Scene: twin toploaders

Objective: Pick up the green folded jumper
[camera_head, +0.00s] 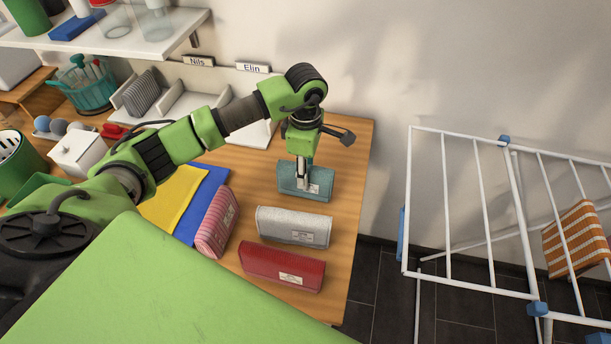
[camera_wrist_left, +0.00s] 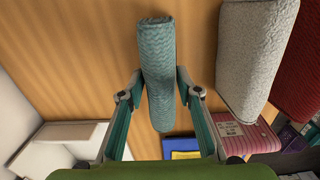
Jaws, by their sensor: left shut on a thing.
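The green folded jumper (camera_head: 318,181) is a teal-green knitted bundle with a pale label, standing on the wooden table near its back right. In the left wrist view the jumper (camera_wrist_left: 157,75) runs lengthwise between the fingers. My left gripper (camera_head: 303,184) comes down on it from above and is shut on it, one finger on each side, in the left wrist view too (camera_wrist_left: 158,88). The jumper seems to be at table level; I cannot tell whether it touches the table. My right gripper is not in view.
A grey folded jumper (camera_head: 293,227), a red one (camera_head: 281,266) and a pink striped one (camera_head: 217,222) stand close by. Yellow and blue cloths (camera_head: 172,200) lie to the left. A white drying rack (camera_head: 470,290) stands at the right, beyond the table edge (camera_head: 364,180).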

